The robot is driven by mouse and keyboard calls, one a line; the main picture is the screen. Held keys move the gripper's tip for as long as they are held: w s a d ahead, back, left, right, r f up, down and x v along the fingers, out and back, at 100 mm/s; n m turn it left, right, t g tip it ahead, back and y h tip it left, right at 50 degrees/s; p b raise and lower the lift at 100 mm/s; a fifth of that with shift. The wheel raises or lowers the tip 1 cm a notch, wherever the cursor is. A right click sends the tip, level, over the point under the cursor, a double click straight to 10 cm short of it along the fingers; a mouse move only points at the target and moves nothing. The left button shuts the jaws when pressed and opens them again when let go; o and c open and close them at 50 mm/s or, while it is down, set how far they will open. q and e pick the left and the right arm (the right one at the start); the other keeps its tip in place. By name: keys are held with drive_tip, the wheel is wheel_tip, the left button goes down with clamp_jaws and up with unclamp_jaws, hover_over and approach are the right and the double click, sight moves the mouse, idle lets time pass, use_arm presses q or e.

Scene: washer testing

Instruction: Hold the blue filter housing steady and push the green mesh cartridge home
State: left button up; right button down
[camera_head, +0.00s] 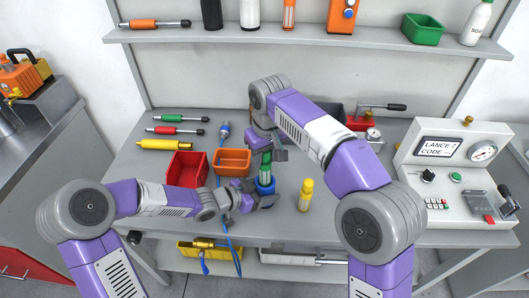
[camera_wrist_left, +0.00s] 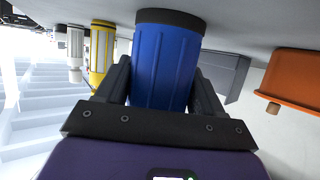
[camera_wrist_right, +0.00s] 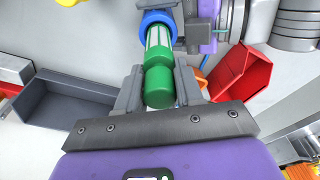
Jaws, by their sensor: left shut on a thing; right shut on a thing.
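The blue filter housing (camera_head: 267,201) stands upright on the bench in the head view. My left gripper (camera_head: 249,199) is shut around it from the left; the left wrist view shows the ribbed blue body (camera_wrist_left: 166,55) between the two fingers (camera_wrist_left: 162,95). The green mesh cartridge (camera_head: 265,167) stands above the housing, in line with it. My right gripper (camera_head: 272,155) is shut on the cartridge's upper part. In the right wrist view the cartridge (camera_wrist_right: 159,82) runs to the blue rim (camera_wrist_right: 148,19), its far end inside and hidden, its pale mesh and green top outside.
A red bin (camera_head: 187,168) and an orange bin (camera_head: 232,162) stand to the left. A blue hose (camera_head: 217,185) runs beside them. The test console (camera_head: 458,170) is at the right. Bench between bottle and console is partly covered by my right arm.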

sight(268, 152)
drive_tip(key=shift+f, duration=0.35)
drive_tip(key=shift+f, duration=2.1)
drive_tip(key=shift+f, duration=0.25)
drive_tip(key=shift+f, duration=1.15)
drive_tip(key=c, duration=0.8)
unclamp_jaws()
drive_tip(key=shift+o, duration=0.8)
drive_tip(key=shift+s, duration=0.1)
drive_tip(key=shift+s+a+f, duration=0.1)
drive_tip(key=shift+a, duration=0.15)
drive_tip(key=r, duration=0.4)
drive_tip(key=d+r, duration=0.1)
drive_tip(key=r, duration=0.7)
drive_tip(key=shift+s+d+r, duration=0.2)
drive_tip(key=shift+s+d, duration=0.05)
drive_tip(key=shift+s, duration=0.15)
